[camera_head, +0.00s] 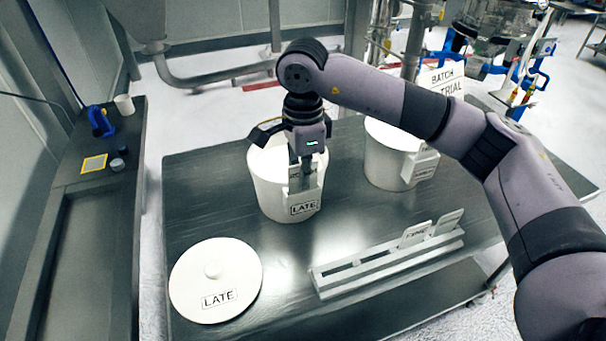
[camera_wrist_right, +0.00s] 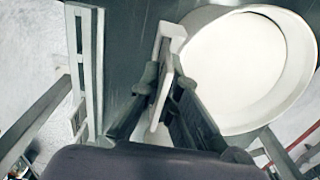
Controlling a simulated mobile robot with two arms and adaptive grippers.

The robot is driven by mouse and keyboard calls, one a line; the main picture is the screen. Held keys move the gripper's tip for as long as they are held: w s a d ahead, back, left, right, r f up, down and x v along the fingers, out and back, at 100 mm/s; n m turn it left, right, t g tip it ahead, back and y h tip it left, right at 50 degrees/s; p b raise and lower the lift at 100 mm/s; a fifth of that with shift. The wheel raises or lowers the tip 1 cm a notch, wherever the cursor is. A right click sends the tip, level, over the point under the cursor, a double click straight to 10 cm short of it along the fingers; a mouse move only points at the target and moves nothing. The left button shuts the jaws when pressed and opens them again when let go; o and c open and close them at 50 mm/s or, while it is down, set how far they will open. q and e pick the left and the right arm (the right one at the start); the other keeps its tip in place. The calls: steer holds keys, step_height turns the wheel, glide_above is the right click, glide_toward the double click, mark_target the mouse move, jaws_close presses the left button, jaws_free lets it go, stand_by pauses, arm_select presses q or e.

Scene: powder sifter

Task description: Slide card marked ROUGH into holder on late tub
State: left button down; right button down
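The white late tub (camera_head: 268,195) stands on the dark table, with a LATE label (camera_head: 303,208) low on its front. A pale card holder (camera_head: 296,184) is on its front wall, above the label. My right gripper (camera_head: 305,170) points down at this holder, beside the tub's rim. In the right wrist view my gripper (camera_wrist_right: 165,88) is closed on a thin pale card (camera_wrist_right: 160,112). The card's upright edge is at the holder, next to the round tub opening (camera_wrist_right: 240,60). Its marking cannot be read, and how far it sits in the holder is hidden. My left gripper is not in view.
A grey rack (camera_head: 385,265) at the front right carries two pale cards (camera_head: 416,234). A lid (camera_head: 215,275) marked LATE lies front left. A second white tub (camera_head: 390,160) stands behind right, near a BATCH TRIAL sign (camera_head: 446,82). The table between lid and rack is clear.

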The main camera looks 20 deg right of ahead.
steer(key=shift+f+b, duration=0.45)
steer(key=shift+f, duration=0.1)
steer(key=c, duration=2.3)
jaws_free()
steer(key=o, duration=0.6)
